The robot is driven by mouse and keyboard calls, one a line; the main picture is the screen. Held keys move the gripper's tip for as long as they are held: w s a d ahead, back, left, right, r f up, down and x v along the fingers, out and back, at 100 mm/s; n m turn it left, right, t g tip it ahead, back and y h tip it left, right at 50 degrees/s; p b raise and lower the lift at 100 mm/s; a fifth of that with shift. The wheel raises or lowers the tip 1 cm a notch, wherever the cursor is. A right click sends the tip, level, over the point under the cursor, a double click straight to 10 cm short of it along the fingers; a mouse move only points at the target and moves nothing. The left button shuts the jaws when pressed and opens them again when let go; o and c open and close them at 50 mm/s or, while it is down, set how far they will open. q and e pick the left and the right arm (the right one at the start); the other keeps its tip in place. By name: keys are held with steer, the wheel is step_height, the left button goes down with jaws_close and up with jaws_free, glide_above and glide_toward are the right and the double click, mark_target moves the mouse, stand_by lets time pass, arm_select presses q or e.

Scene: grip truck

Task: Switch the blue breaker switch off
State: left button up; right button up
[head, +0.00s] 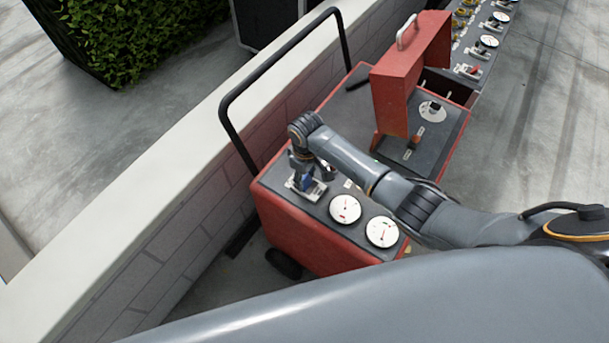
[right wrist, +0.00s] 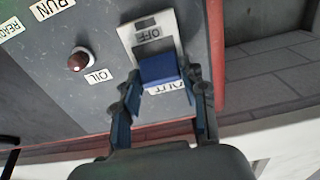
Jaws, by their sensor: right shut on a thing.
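The blue breaker switch (head: 305,182) sits on a light plate at the near left end of the red cart's dark top panel. In the right wrist view the blue switch (right wrist: 158,68) sticks up from its plate, with an OFF label (right wrist: 148,35) beyond it and another, partly hidden label on the near side. My right gripper (head: 313,171) reaches down over the switch. In the right wrist view its fingers (right wrist: 157,84) are closed around the blue block, one on each side. My left gripper is not in view.
Two round white gauges (head: 345,208) lie right of the switch on the red cart (head: 310,238). A raised red lid (head: 397,85) stands behind my forearm. A black rail (head: 232,120) and low wall (head: 165,225) border the left.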

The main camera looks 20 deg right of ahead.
mark_target(308, 184)
steer(key=shift+s+d+r+t+y+p, duration=0.25)
steer(key=shift+s+t+y+p, duration=0.2)
steer(key=shift+p, duration=0.45)
steer(key=shift+s+d+t+y+p, duration=0.2)
steer(key=shift+t+y+p, duration=0.15)
steer(key=shift+t+p, duration=0.3)
steer(key=shift+s+d+f+t+y, duration=0.1)
steer(key=shift+d+f+t+y, duration=0.05)
steer(key=shift+t+y, duration=0.2)
steer(key=shift+s+d+f+t+y+b, duration=0.3)
steer(key=shift+t+y+b, duration=0.2)
steer(key=shift+t, duration=0.25)
steer(key=t+y+b, duration=0.1)
steer(key=b, duration=0.1)
steer(key=t+y+b, duration=0.1)
steer(key=b, duration=0.2)
steer(key=s+d+f+t+y+b, duration=0.1)
steer(key=b, duration=0.2)
steer(key=shift+s+t, duration=0.1)
steer(key=shift+t, duration=0.3)
steer(key=shift+s+r+t+y+b, duration=0.1)
steer(key=shift+r+t+y+b, duration=0.2)
steer(key=shift+b, duration=0.65)
steer(key=o, duration=1.2)
steer(key=shift+c, duration=0.2)
